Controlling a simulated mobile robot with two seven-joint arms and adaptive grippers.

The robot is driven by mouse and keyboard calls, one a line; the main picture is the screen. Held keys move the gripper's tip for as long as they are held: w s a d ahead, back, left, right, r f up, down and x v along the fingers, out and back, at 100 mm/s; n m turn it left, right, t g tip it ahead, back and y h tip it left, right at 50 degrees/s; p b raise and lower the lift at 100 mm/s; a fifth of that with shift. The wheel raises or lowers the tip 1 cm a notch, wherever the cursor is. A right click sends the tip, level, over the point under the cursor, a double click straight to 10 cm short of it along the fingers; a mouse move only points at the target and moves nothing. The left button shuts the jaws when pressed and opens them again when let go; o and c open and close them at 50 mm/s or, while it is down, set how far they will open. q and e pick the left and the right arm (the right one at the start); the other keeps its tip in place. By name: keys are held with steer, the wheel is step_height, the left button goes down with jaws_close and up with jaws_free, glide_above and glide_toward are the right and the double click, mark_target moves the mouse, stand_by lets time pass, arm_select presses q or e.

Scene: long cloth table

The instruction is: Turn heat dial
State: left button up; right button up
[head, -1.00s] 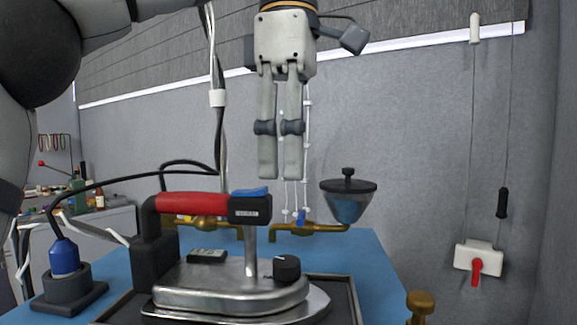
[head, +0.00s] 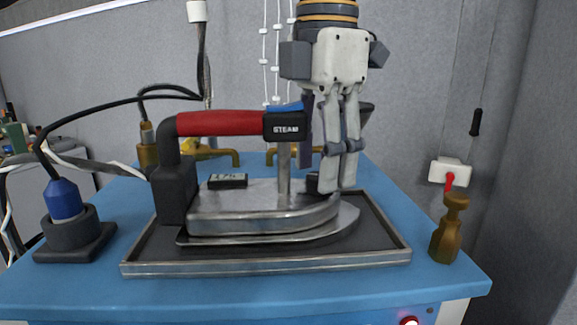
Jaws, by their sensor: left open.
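The steam iron (head: 265,218) has a red handle (head: 220,124) and a metal body, and sits flat on a dark, metal-rimmed tray (head: 270,267). Its heat dial seems to be the small black knob (head: 312,183) on the top of the body toward the nose, partly hidden by a finger. My left gripper (head: 338,188) points down over the iron's nose, just right of the knob in the picture. Its fingers are slightly apart, with nothing seen between them. Whether a finger touches the knob I cannot tell. My right gripper is out of view.
A small display (head: 228,181) lies on the iron's body. A blue plug in a dark socket (head: 73,238) stands at left with a black cable. A brass fitting (head: 448,232) stands at the right table edge. Blue table (head: 250,292) is clear in front of the tray.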

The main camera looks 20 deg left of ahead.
arm_select(q)
steer(key=shift+f, duration=0.6)
steer(key=shift+w, duration=0.1)
steer(key=shift+d, duration=0.1)
jaws_close()
steer(key=shift+m, duration=3)
